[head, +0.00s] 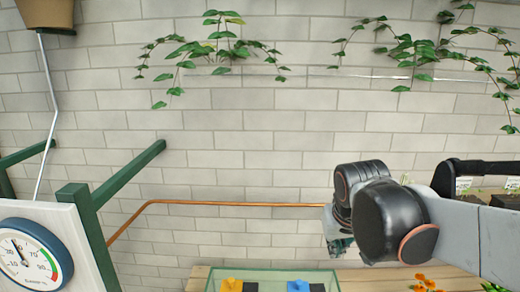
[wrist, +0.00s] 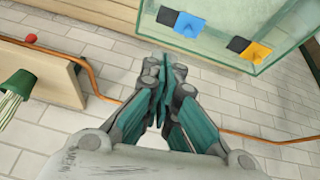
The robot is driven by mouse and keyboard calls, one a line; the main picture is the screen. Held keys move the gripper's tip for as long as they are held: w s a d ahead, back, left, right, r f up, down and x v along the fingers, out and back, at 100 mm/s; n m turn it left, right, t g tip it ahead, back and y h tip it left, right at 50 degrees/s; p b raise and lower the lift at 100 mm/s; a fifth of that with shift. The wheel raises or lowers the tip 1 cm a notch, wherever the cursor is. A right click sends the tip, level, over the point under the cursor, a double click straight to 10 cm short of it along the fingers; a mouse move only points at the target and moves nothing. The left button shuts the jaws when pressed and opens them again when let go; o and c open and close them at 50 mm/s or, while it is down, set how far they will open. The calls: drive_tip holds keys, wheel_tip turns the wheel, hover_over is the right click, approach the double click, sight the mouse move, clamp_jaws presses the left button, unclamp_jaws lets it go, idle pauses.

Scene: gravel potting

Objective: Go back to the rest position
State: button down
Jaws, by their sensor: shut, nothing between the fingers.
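My gripper (wrist: 163,90) is in the middle of the wrist view, its teal fingers shut together with nothing between them. In the head view my arm comes in from the right, and my gripper (head: 338,243) hangs at its end, mostly hidden behind the dark wrist joint. It is in front of the brick wall, above and right of the glass tank. It touches nothing that I can see.
A glass tank (head: 270,272) with blue and yellow pieces stands on a wooden surface (head: 195,279) at the bottom. A round dial gauge (head: 28,255) and green posts (head: 80,205) are at the left. A copper pipe (head: 230,204) runs along the wall. Plants hang above.

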drive_tip(key=s+d+f+t+b, duration=0.2)
drive_tip(key=s+f+b, duration=0.7)
drive_tip(key=s+f, duration=0.4)
drive_tip(key=shift+s+d+m+y+b, duration=0.3)
drive_tip(key=shift+s+d, duration=0.1)
drive_tip(key=shift+s, duration=0.5)
